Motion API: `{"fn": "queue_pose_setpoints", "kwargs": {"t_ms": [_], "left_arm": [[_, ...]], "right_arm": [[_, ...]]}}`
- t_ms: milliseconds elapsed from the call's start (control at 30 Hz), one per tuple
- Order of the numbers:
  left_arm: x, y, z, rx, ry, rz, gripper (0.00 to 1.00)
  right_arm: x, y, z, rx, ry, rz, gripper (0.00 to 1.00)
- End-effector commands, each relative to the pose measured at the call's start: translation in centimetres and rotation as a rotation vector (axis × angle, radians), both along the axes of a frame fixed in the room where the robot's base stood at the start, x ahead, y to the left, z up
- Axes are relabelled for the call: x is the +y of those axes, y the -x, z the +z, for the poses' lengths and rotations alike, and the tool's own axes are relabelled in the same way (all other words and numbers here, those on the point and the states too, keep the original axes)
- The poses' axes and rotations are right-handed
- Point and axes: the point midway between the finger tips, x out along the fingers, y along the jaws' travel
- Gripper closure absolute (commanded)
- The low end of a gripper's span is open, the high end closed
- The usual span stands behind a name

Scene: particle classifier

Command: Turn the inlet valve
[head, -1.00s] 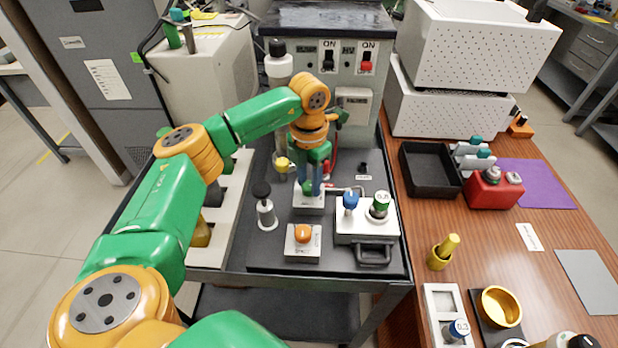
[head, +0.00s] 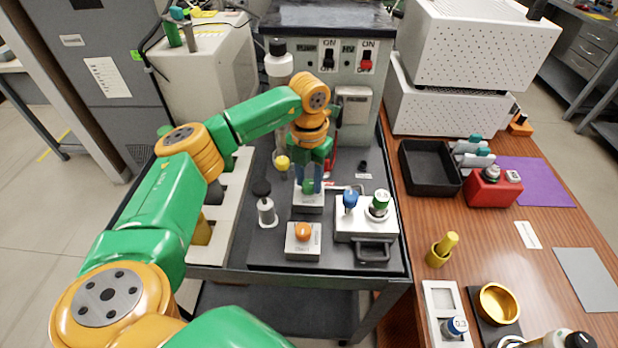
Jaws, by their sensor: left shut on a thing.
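A small green knob (head: 309,187), which looks like the inlet valve, sits on a white block (head: 307,202) on the dark top of the cart. My left gripper (head: 310,186) points down over this block, with its blue-grey fingers on either side of the knob. It is shut on the knob, and the fingers partly hide it. My right gripper is not in view.
An orange button box (head: 303,241) and a white bottle (head: 265,208) stand in front of the left gripper. A white unit with blue and green knobs (head: 366,222) is close on its right. The switch cabinet (head: 345,65) rises behind. A wooden table (head: 420,285) stands on the right.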

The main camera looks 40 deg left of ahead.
Motion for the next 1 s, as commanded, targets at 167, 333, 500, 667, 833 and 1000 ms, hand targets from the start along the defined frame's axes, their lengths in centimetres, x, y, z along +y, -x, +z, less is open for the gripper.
{"fn": "queue_pose_setpoints", "kwargs": {"t_ms": [167, 333, 500, 667, 833, 1000], "left_arm": [[0.0, 0.0, 0.0, 0.000, 0.000, 0.002, 0.39], [0.0, 0.0, 0.0, 0.000, 0.000, 0.001, 0.31], [0.0, 0.0, 0.2, -0.001, 0.001, 0.001, 0.31], [0.0, -0.1, 3.1, -0.006, 0.000, 0.001, 0.31], [0.0, -0.1, 6.3, -0.003, 0.001, 0.002, 0.31], [0.0, 0.0, 7.1, 0.000, 0.000, 0.001, 0.31]], "right_arm": [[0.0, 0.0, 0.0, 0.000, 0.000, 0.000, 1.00], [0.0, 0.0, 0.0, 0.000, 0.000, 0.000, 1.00], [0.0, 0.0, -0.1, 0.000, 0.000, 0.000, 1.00], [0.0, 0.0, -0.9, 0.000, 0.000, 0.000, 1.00], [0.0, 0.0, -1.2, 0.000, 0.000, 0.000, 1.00], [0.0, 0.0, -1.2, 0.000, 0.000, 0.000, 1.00]]}}
